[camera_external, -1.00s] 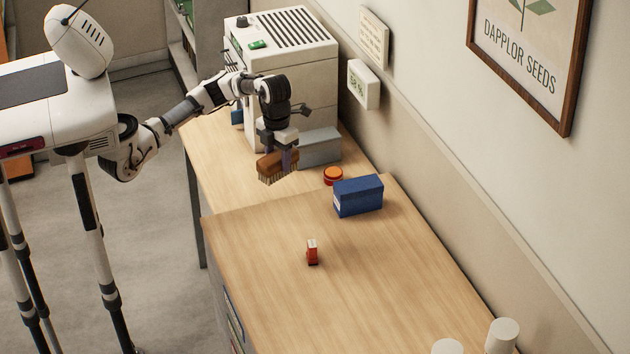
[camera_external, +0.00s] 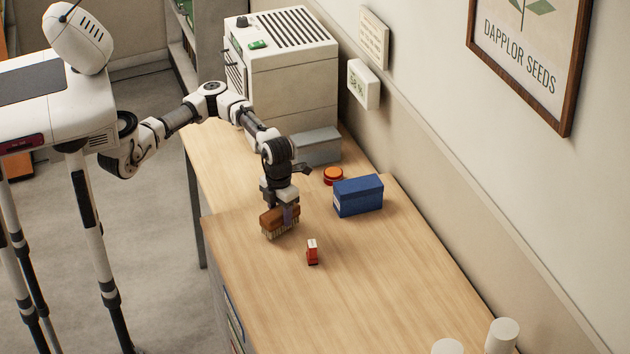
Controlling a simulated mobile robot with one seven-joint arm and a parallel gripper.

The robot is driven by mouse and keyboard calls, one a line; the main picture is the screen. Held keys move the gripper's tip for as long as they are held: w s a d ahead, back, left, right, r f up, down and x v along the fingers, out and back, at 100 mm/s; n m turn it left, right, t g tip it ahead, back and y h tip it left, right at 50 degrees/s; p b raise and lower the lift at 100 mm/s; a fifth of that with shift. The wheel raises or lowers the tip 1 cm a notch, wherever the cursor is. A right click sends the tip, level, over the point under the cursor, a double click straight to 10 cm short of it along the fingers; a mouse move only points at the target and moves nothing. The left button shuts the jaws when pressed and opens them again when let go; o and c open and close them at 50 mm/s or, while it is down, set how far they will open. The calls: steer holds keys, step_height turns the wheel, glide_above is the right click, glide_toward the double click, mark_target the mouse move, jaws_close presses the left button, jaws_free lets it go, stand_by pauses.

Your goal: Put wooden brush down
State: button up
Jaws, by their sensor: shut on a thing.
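The wooden brush (camera_external: 275,222) has a brown back and pale bristles that point down. My gripper (camera_external: 283,212) is shut on the brush from above, and its fingers hide part of the brush's back. The brush is over the left part of the nearer wooden tabletop (camera_external: 370,285). I cannot tell whether the bristles touch the surface or hang just above it.
A blue box (camera_external: 358,196), an orange round object (camera_external: 333,176) and a grey box (camera_external: 317,147) lie further back. A white machine (camera_external: 290,75) stands behind.

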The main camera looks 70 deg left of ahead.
mark_target(280, 210)
steer(key=shift+f, duration=0.75)
steer(key=shift+f, duration=0.2)
steer(key=o, duration=1.1)
steer(key=shift+c, duration=0.2)
steer(key=shift+r, duration=0.15)
step_height(280, 210, up, 12)
steer(key=shift+r+b, duration=0.1)
steer(key=shift+b, duration=0.5)
